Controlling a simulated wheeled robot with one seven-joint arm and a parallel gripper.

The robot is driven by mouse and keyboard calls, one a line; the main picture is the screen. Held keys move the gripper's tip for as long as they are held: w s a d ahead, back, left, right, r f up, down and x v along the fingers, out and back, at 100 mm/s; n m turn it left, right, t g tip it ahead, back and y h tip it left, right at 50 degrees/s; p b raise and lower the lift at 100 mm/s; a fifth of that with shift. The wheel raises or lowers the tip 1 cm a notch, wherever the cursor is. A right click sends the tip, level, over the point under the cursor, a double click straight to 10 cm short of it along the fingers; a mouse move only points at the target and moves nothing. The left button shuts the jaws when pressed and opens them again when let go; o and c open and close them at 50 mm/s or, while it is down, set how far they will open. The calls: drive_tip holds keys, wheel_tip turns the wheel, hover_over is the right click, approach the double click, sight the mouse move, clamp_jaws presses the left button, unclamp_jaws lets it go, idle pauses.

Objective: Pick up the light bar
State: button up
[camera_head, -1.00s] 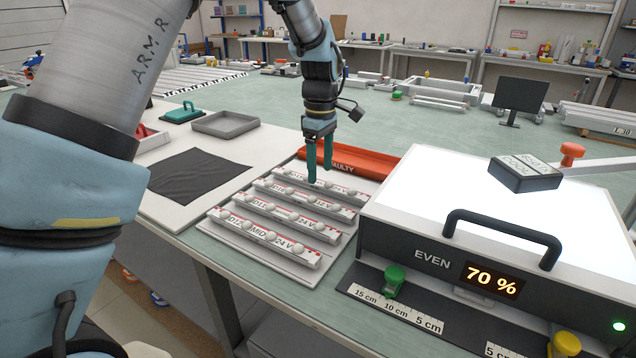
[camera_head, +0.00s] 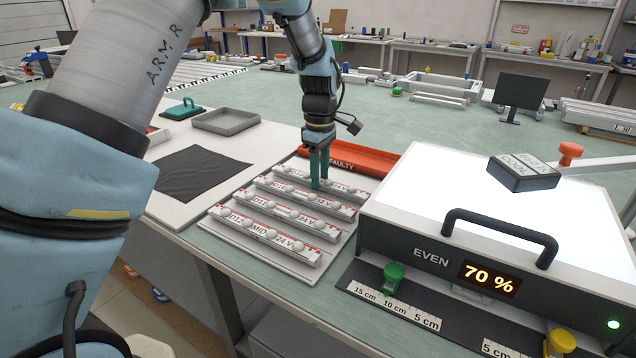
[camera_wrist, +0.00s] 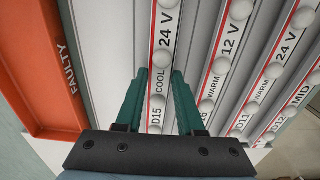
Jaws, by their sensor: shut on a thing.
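Several white light bars with round white domes lie side by side on a pale rack. The farthest bar (camera_head: 346,187), next to the orange tray, reads D15 COOL 24 V in the wrist view (camera_wrist: 166,42). My gripper (camera_head: 319,184) points down over this bar. In the wrist view its two green fingers (camera_wrist: 160,76) are shut on the bar's sides, one on each side. The bar still lies in line with the others; I cannot tell if it is lifted. The nearer bars include D12 MID 24 V (camera_head: 265,237).
The orange FAULTY tray (camera_head: 378,163) stands just behind the bars. A lit lightbox (camera_head: 415,250) with a black handle and a 70 % display stands at the right. A black cloth (camera_head: 200,172) and a grey tray (camera_head: 226,121) lie at the left.

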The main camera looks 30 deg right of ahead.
clamp_jaws()
